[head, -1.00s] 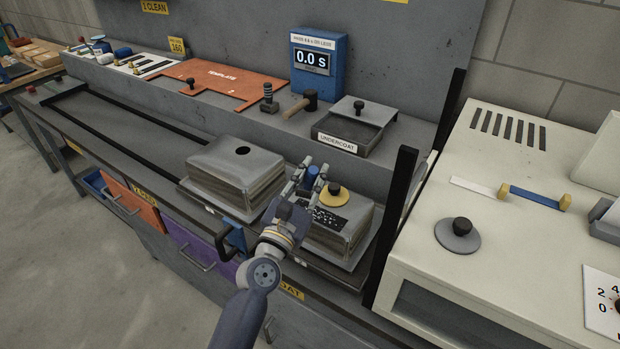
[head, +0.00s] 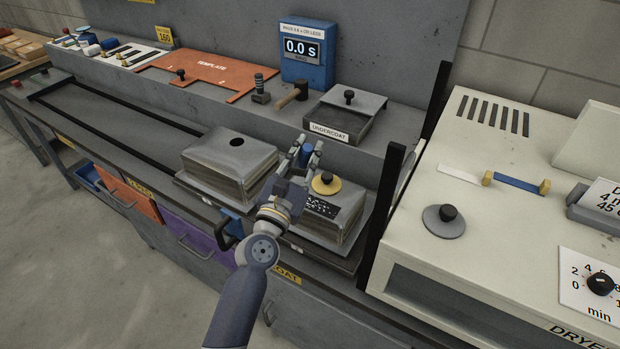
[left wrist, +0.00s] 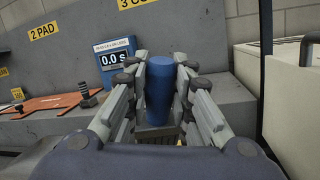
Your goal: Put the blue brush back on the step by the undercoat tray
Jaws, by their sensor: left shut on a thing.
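My left gripper (head: 308,148) is shut on the blue brush (head: 304,155), just above the right grey box and in front of the raised step (head: 235,120). In the left wrist view the brush (left wrist: 159,88) stands upright between the two fingers, its blue handle up and paler bristles partly visible below. The undercoat tray (head: 328,132) sits on the step behind and right of the gripper, with a grey knobbed lid (head: 350,101) on its rear part. My right gripper is not in view.
The right box (head: 343,222) carries a yellow knobbed disc (head: 326,184) and a speckled dark patch. A black post (head: 385,225) stands at right.

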